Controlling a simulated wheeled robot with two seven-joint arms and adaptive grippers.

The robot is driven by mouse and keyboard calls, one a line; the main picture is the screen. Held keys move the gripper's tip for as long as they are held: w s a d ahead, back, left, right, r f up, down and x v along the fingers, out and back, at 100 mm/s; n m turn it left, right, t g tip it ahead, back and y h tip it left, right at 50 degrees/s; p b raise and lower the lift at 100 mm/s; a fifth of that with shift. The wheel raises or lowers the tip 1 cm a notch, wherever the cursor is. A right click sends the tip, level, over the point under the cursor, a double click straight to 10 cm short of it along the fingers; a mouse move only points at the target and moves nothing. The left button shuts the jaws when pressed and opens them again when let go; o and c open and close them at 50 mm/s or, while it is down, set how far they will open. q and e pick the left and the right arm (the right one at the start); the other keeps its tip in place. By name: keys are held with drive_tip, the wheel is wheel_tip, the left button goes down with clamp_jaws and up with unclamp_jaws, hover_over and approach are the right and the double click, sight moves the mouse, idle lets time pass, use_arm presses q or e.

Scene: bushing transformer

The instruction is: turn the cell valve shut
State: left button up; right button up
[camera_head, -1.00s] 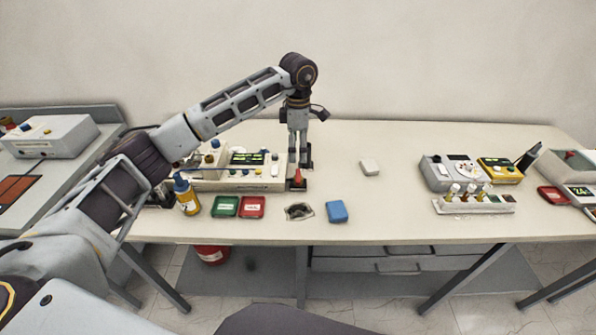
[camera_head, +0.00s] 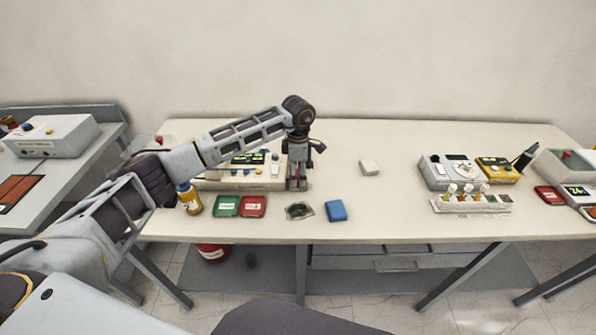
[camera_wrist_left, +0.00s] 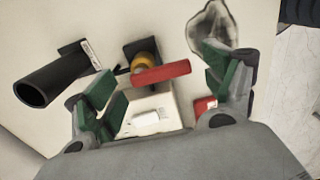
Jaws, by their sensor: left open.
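The cell valve is on the table at the right end of the cream instrument box. In the left wrist view its red lever handle (camera_wrist_left: 161,74) lies across a brass body (camera_wrist_left: 146,60) on a dark base. My left gripper (camera_head: 297,182) points down over the valve and hides most of it in the head view. In the left wrist view the gripper (camera_wrist_left: 163,84) is open, with green-padded fingers on either side of the red handle. Gaps show between the handle and both fingers. My right gripper is not in view.
The cream instrument box (camera_head: 240,183) stands left of the gripper. A yellow bottle (camera_head: 190,201), green tray (camera_head: 226,206), red tray (camera_head: 252,206), grey crumpled patch (camera_head: 299,211) and blue block (camera_head: 337,211) lie in front. A black tube (camera_wrist_left: 50,80) shows beside the valve.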

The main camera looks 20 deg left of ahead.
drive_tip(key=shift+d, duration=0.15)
use_arm(q)
drive_tip(key=c, duration=1)
